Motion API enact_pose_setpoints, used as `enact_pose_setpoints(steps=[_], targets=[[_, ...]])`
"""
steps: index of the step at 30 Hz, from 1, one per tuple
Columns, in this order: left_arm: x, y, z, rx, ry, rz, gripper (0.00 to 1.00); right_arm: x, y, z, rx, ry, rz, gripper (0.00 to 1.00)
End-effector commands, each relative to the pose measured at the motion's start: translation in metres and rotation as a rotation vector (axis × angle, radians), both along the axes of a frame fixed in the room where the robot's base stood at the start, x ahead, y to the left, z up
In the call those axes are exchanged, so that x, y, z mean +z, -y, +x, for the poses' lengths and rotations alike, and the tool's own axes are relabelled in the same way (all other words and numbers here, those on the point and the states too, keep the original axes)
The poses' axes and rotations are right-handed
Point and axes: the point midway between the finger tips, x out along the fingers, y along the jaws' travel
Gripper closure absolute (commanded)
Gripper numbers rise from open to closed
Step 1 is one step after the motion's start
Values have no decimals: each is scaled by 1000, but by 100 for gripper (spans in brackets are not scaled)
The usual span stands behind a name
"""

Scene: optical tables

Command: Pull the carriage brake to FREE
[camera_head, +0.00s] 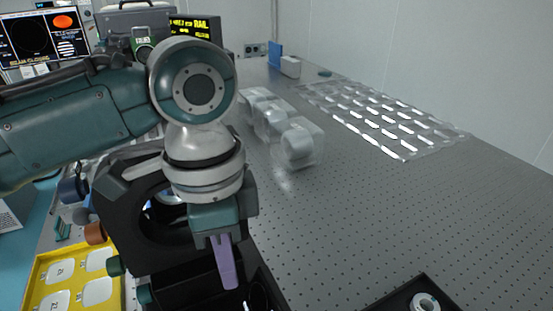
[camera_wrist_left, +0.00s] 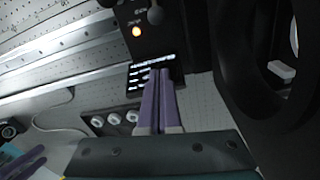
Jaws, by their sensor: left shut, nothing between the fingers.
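My left gripper (camera_head: 228,280) hangs from the arm in the middle of the head view, its purple fingers pointing down, pressed together and empty. In the left wrist view the fingers (camera_wrist_left: 161,78) are shut in front of a dark panel (camera_wrist_left: 142,46) with a lit orange lamp (camera_wrist_left: 136,31) and white lettering too small to read. A dark round-ended knob (camera_wrist_left: 155,15) shows at the panel's top edge, beyond the fingertips and apart from them. I cannot tell whether it is the brake lever, nor read FREE.
A large black ring-shaped housing (camera_head: 128,222) stands beside the left gripper. A metal rail (camera_wrist_left: 60,48) runs across the left wrist view. A yellow tray (camera_head: 73,293) lies at lower left.

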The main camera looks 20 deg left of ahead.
Motion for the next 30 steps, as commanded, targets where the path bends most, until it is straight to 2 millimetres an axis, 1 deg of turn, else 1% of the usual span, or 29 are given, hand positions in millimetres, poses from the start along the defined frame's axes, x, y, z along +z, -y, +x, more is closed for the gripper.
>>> enact_pose_setpoints(steps=[5, 12, 16, 17, 18, 21, 25, 30], targets=[[-25, 1, -2, -1, -5, 1, 100, -4, 1, 0, 1, 0, -2, 37], [-78, 4, -5, 1, -6, 2, 100, -15, 2, 0, 4, 0, -5, 37], [-104, 5, -5, 1, -3, 1, 100, -22, 2, 0, 4, 0, -5, 37], [-93, -2, -9, 1, -3, 3, 100, -11, 2, 0, 3, -2, -6, 37], [-89, -7, -13, 0, -2, 5, 100, -6, 2, -1, 3, -3, -6, 37], [-85, -16, -21, 0, -1, 3, 100, 1, 2, 0, 3, 0, -6, 37], [-84, -23, -26, -1, -1, 2, 100, 4, 2, 0, 4, 0, -5, 37], [-84, -26, -28, -2, 0, 1, 100, 4, 1, 0, 4, 0, -5, 37]])
